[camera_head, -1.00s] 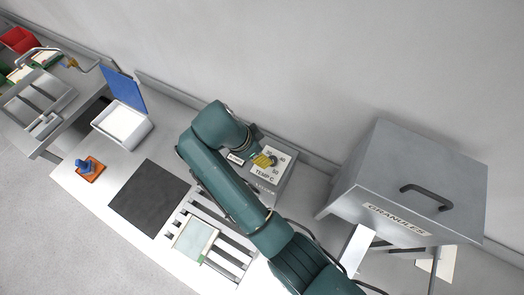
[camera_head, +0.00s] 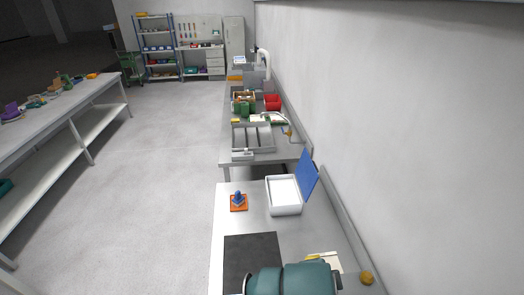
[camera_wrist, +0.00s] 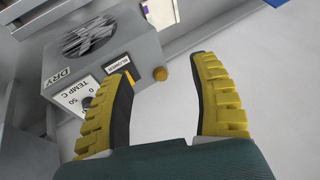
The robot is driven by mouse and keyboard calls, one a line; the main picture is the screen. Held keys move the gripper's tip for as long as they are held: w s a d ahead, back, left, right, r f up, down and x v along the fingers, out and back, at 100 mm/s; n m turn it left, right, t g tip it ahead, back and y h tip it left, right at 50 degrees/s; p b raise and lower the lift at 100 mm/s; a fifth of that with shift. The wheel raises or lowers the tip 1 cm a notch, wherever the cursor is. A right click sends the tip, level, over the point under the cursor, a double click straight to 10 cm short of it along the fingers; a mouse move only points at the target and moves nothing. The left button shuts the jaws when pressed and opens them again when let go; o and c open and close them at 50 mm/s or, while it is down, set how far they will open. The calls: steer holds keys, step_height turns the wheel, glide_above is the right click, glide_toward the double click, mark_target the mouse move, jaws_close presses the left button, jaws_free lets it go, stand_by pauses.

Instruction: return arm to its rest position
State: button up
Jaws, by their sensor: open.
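My gripper (camera_wrist: 166,105) shows in the wrist view with its two yellow ridged fingers apart and nothing between them. Part of my teal arm shows at the bottom of the head view, above the near end of the white table. In the wrist view a grey box (camera_wrist: 130,48) marked DRY lies beyond the left finger. It has a round fan grille, a TEMP C dial plate (camera_wrist: 75,103) partly behind that finger, and a BLOWER label. A round amber knob (camera_wrist: 161,74) shows between the fingers, apart from them.
On the white table are a black mat (camera_head: 252,258), a blue-handled stamp on an orange pad (camera_head: 239,202) and a white box (camera_head: 284,196) with its blue lid open. A wall runs along the right. A further bench holds a metal rack (camera_head: 253,137) and a red bin (camera_head: 272,102).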

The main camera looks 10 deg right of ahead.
steer(key=w+a+r+n+t, duration=0.2)
steer(key=a+r+n+t, duration=0.1)
steer(key=r, duration=0.3)
steer(key=w+a+r+n+t, duration=0.3)
steer(key=a+r+t, duration=0.1)
steer(key=r, duration=0.1)
steer(key=s+a+r+n+t+y, duration=0.2)
steer(key=s+r+n+t, duration=0.2)
steer(key=r, duration=0.8)
steer(key=s+a+r+n+t+y, duration=0.1)
steer(key=s+a+r+n+t, duration=0.2)
steer(key=r+n+t, duration=0.3)
step_height(320, 180, up, 6)
steer(key=s+n, duration=0.1)
steer(key=n, duration=0.2)
steer(key=shift+s+a+n+t+y, duration=0.15)
steer(key=shift+a+n+t+y, duration=0.15)
steer(key=shift+a+t+y, duration=0.1)
